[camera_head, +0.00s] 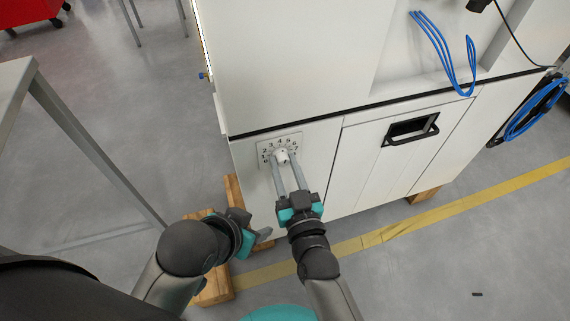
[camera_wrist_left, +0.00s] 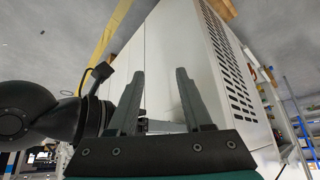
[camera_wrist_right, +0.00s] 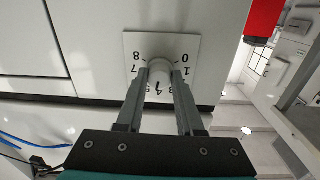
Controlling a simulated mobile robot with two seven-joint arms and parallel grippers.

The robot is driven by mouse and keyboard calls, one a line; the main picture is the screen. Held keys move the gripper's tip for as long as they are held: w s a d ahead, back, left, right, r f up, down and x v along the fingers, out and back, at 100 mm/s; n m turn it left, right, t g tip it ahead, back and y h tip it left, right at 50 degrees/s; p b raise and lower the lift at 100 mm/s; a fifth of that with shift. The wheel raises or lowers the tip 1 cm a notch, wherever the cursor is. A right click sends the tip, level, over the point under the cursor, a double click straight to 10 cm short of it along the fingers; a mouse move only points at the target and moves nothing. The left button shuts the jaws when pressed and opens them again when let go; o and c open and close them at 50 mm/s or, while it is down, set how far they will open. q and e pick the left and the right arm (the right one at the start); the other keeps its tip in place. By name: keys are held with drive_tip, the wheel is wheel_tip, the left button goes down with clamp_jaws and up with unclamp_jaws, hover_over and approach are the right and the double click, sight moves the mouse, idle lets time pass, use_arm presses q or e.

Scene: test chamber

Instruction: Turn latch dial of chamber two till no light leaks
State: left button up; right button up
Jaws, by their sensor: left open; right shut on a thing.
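The white latch dial (camera_head: 282,156) sits on a numbered plate (camera_head: 263,150) low on the white chamber front. My right gripper (camera_head: 283,163) is shut on the dial, one finger on each side. In the right wrist view the dial (camera_wrist_right: 159,68) shows between the fingertips (camera_wrist_right: 160,73), with its dark mark towards about 4; the exact reading is unclear. A thin bright strip (camera_head: 203,40) runs down the chamber's left edge in the head view. My left gripper (camera_head: 262,237) is open and empty, below and left of the dial. Its spread fingers (camera_wrist_left: 158,76) show in the left wrist view.
A black recessed handle (camera_head: 411,128) is on the front panel right of the dial. Blue cables (camera_head: 443,50) hang above. Wooden blocks (camera_head: 215,290) stand under the chamber. A grey table frame (camera_head: 90,140) is at left. Open floor lies between it and the chamber.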

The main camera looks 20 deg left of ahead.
clamp_jaws()
use_arm(q)
drive_tip(key=shift+s, duration=0.1)
use_arm(e)
drive_tip(key=shift+r+m+p, duration=0.2)
drive_tip(key=shift+m+p, duration=0.65)
drive_tip(key=shift+m, duration=0.05)
drive_tip(key=shift+m+p, duration=0.3)
drive_tip(key=shift+m, duration=0.5)
drive_tip(key=shift+f+m, duration=0.15)
drive_tip(key=shift+m, duration=0.25)
use_arm(q)
drive_tip(key=a+f+g, duration=0.1)
drive_tip(key=s+f+g, duration=0.1)
drive_tip(key=shift+s+a+f+y, duration=0.3)
drive_tip(key=shift+a+f+y, duration=0.05)
drive_tip(key=shift+a+y, duration=0.05)
